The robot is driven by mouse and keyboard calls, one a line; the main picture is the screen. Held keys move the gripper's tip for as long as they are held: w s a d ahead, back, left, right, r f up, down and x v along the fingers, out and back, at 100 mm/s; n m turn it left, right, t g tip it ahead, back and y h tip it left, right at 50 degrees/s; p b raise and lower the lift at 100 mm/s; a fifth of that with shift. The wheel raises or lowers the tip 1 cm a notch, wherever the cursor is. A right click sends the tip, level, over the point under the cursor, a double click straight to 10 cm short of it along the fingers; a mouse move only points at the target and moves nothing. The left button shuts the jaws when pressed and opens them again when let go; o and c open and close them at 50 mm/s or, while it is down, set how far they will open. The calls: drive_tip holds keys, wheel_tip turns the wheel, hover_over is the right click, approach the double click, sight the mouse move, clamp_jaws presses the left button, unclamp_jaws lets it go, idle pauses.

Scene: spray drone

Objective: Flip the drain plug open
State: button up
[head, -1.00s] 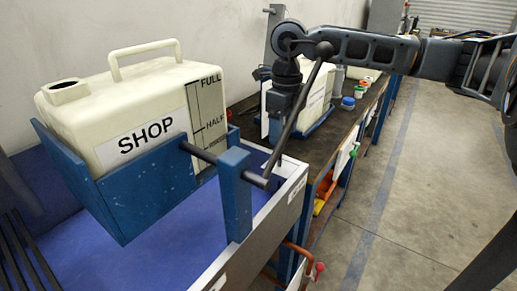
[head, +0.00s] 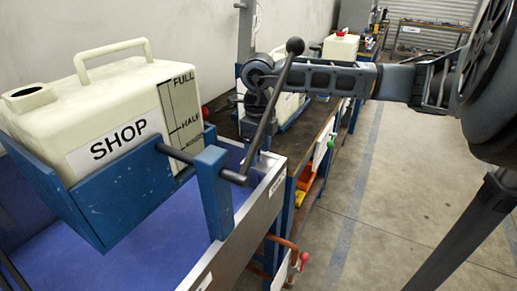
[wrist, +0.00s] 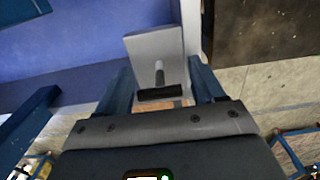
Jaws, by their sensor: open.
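In the wrist view, a small dark T-shaped handle (wrist: 160,94) on a grey stem stands against a light grey block (wrist: 152,45). It looks like the drain plug, but I cannot be sure. My gripper (wrist: 162,75) is open, with one blue-grey finger on each side of the handle. I cannot tell whether either finger touches it. In the head view, my gripper (head: 257,138) points down at the far end of the blue basin (head: 150,232), partly hidden behind a grey lever. The plug cannot be made out there.
The cream SHOP tank (head: 100,115) sits in a blue tilting cradle (head: 110,205). Its grey lever (head: 265,115) with a ball knob rises in front of my gripper. An orange pipe (head: 283,243) and red knob (head: 304,258) are below. The floor at right is clear.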

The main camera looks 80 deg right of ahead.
clamp_jaws()
drive_tip(key=shift+r+p, duration=0.4)
drive_tip(key=shift+r, duration=1.9)
unclamp_jaws()
wheel_tip(320, 180, up, 8)
drive_tip(key=shift+f+b, duration=0.15)
drive_tip(key=shift+b, duration=0.2)
